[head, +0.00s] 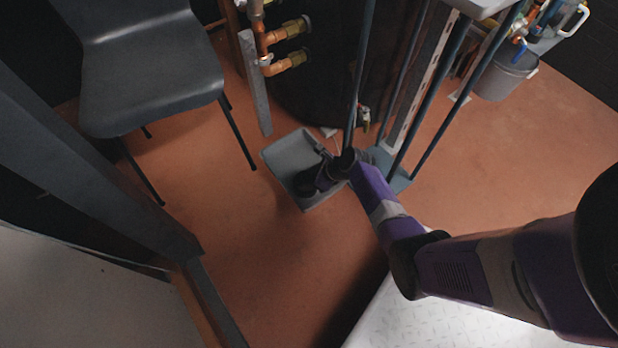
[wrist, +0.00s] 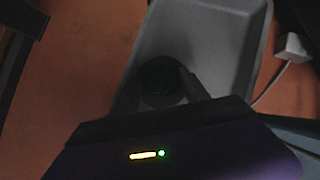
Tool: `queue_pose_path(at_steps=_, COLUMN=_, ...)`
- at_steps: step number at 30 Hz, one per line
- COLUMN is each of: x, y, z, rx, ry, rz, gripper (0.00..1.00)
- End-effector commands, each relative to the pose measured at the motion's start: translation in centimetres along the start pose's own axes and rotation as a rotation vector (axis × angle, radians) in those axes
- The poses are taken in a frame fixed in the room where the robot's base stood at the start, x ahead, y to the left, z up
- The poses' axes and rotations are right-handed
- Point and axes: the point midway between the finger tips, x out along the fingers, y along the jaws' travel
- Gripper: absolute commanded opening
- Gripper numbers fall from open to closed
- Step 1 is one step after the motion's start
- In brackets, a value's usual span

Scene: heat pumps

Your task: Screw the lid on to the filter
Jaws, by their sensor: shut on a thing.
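My gripper (head: 312,180) is low over a grey tray (head: 283,153) on the floor, with my arm reaching in from the right. In the wrist view, the gripper (wrist: 160,92) has its fingers on either side of a dark round piece (wrist: 160,72), which looks like the lid, and is shut on it. The piece is over or in the near part of the tray (wrist: 235,40). It is dim, and I cannot tell whether the piece touches the tray bottom. I cannot make out the filter as a separate thing.
A grey chair (head: 155,75) stands at the left. Copper pipes with brass valves (head: 285,62) are behind the tray. Metal posts (head: 432,90) rise just right of it, and a grey bucket (head: 502,76) hangs farther right. Open floor (head: 225,190) lies left of the tray.

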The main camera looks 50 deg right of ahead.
Motion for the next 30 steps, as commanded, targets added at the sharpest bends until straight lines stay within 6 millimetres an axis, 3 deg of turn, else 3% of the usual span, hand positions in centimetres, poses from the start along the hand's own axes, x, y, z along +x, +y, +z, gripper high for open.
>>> queue_pose_path(at_steps=1, x=0.7, y=0.9, z=-1.4, rx=-0.002, ry=0.023, rz=0.011, gripper=0.05)
queue_pose_path(at_steps=2, x=0.7, y=0.9, z=-1.4, rx=-0.002, ry=0.022, rz=0.011, gripper=0.05)
queue_pose_path(at_steps=5, x=0.2, y=0.9, z=-1.1, rx=-0.002, ry=0.023, rz=0.011, gripper=0.0)
queue_pose_path(at_steps=30, x=-4.6, y=0.5, z=2.7, rx=0.002, ry=0.014, rz=0.008, gripper=0.0)
